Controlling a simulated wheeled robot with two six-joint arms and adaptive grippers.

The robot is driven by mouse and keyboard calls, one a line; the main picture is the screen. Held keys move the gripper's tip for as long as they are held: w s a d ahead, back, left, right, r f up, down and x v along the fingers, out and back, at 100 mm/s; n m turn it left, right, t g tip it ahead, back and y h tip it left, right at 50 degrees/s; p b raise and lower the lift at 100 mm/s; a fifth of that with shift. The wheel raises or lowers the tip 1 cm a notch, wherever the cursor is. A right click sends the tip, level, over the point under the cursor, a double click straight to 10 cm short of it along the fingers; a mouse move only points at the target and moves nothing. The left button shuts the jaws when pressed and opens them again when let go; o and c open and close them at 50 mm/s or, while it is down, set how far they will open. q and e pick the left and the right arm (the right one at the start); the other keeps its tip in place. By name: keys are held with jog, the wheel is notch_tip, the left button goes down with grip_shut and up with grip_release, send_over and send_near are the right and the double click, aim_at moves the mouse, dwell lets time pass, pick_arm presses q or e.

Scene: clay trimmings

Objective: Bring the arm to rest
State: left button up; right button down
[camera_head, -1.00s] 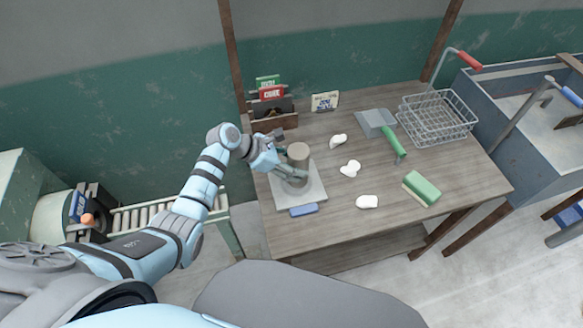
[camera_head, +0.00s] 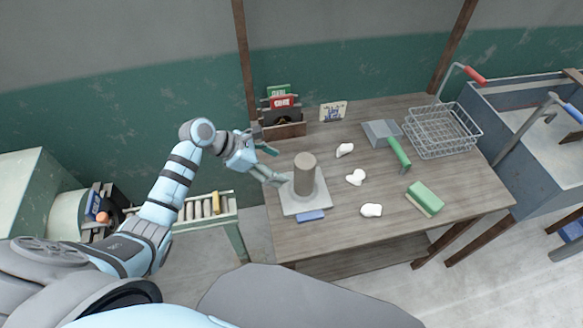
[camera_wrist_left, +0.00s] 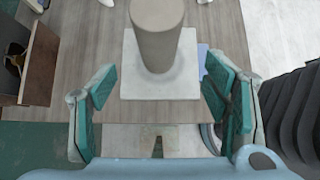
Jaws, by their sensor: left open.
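My left gripper (camera_head: 275,167) is open and empty, just left of a grey-brown clay cylinder (camera_head: 305,176). The cylinder stands upright on a pale square board (camera_head: 318,203) on the table. In the left wrist view, the open fingers (camera_wrist_left: 160,100) spread wide with the cylinder (camera_wrist_left: 157,35) beyond them, apart from both. The board (camera_wrist_left: 130,80) lies under it. My right gripper does not show in either view.
The wooden table (camera_head: 330,235) carries several things. A blue block (camera_head: 311,216) lies by the board. White lumps (camera_head: 371,210), a green-handled scoop (camera_head: 399,153), a green-topped block (camera_head: 425,197) and a wire basket (camera_head: 440,132) lie to the right. A box of packets (camera_head: 283,131) stands behind.

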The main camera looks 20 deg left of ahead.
pick_arm(q)
jog(key=v, duration=0.2)
jog(key=shift+s+a+r, duration=0.1)
jog(key=shift+a+r, duration=0.15)
jog(key=shift+r, duration=0.05)
